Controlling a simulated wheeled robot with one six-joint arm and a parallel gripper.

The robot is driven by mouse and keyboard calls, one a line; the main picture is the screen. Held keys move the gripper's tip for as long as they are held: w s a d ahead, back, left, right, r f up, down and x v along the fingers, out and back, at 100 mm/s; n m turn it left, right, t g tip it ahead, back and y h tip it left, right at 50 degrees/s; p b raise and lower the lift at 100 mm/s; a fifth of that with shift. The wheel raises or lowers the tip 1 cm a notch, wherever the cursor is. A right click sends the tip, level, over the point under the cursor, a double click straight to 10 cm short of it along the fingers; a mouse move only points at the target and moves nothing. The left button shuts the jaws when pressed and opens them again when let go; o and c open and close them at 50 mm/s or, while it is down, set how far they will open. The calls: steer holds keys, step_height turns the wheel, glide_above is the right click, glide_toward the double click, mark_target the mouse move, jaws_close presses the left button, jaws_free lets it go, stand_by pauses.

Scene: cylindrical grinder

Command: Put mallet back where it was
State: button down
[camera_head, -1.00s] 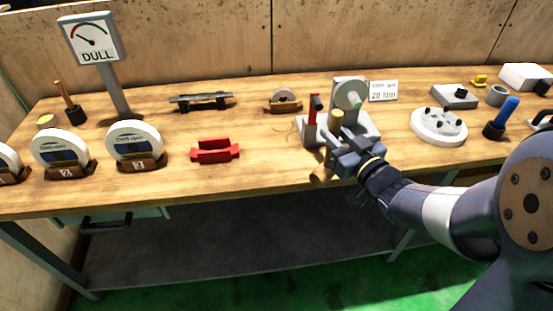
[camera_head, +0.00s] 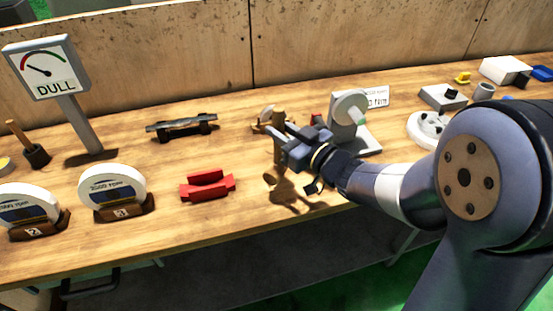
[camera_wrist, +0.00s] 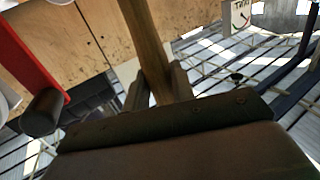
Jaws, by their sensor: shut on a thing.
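My gripper (camera_head: 283,148) is shut on the wooden mallet (camera_head: 279,124) and holds it above the bench, in front of the grinder-like fixture. In the camera_head view one wooden part of the mallet stands above the fingers; its lower part is hard to tell from the shadow. In the camera_wrist view the mallet's wooden shaft (camera_wrist: 147,45) runs up between the two fingers. The workbench (camera_head: 150,240) shows a dark shadow below the gripper.
A red cradle (camera_head: 207,187) lies left of my gripper. Wheels in brown stands (camera_head: 113,192) and a DULL gauge (camera_head: 45,68) are further left. A dark bar (camera_head: 182,125) lies behind. The grey fixture with a pale wheel (camera_head: 349,108) stands close right. Bare wood lies between the cradle and gripper.

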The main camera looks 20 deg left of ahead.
steer(key=shift+f, duration=2.9)
steer(key=shift+f+b, duration=0.2)
steer(key=shift+b, duration=0.2)
steer(key=c, duration=1.2)
jaws_free()
steer(key=shift+r, duration=0.15)
steer(key=shift+r+p, duration=0.1)
steer(key=shift+p, duration=0.25)
steer(key=b+v, duration=0.1)
steer(key=v, duration=1.1)
steer(key=shift+b, duration=0.3)
steer(key=shift+o, duration=0.2)
